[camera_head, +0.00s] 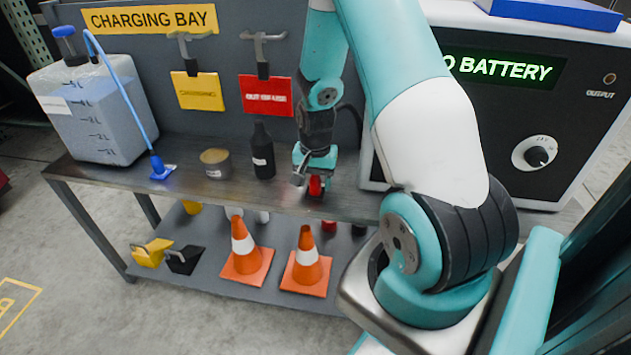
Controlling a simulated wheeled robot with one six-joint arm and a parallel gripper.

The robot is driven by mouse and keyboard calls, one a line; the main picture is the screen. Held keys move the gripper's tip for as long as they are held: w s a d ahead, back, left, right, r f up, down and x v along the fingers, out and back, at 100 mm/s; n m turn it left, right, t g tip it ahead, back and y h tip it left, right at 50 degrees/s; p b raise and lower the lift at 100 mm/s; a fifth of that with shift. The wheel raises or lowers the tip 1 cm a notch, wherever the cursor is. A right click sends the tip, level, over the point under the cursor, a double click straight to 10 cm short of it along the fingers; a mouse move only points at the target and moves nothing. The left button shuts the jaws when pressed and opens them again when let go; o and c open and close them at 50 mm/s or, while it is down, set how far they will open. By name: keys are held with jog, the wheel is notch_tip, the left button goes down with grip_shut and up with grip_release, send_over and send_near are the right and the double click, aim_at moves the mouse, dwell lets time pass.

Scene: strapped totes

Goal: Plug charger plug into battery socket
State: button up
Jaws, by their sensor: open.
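My gripper (309,180) points down over the front part of the grey bench, left of the charger. It is open, around or just above a small red item (316,186); this may be the charger plug, but it is too small and covered to tell. The charger (575,110) is a big black and white cabinet with a lit green display ending in "O BATTERY" (505,69); my arm covers the start of the text. I cannot make out a battery or its socket.
A water jug (95,115) with a blue tube, a tin (215,163) and a dark bottle (262,150) stand on the bench (120,175). Yellow (198,91) and red (266,95) tags hang behind. Orange cones (246,255) stand on the lower shelf.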

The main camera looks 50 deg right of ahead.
jog(key=shift+s+a+f, duration=0.1)
jog(key=shift+s+f, duration=0.5)
jog(key=shift+f, duration=0.2)
jog(key=shift+g, duration=0.3)
grip_shut()
jog(key=shift+r+p, duration=0.1)
jog(key=shift+p, duration=0.2)
jog(key=shift+w+r+p, duration=0.15)
jog(key=shift+r+p, duration=1.3)
jog(key=shift+r, duration=0.15)
jog(key=shift+w+r+p, duration=0.15)
jog(key=shift+r+p, duration=1.25)
jog(key=shift+r, duration=0.2)
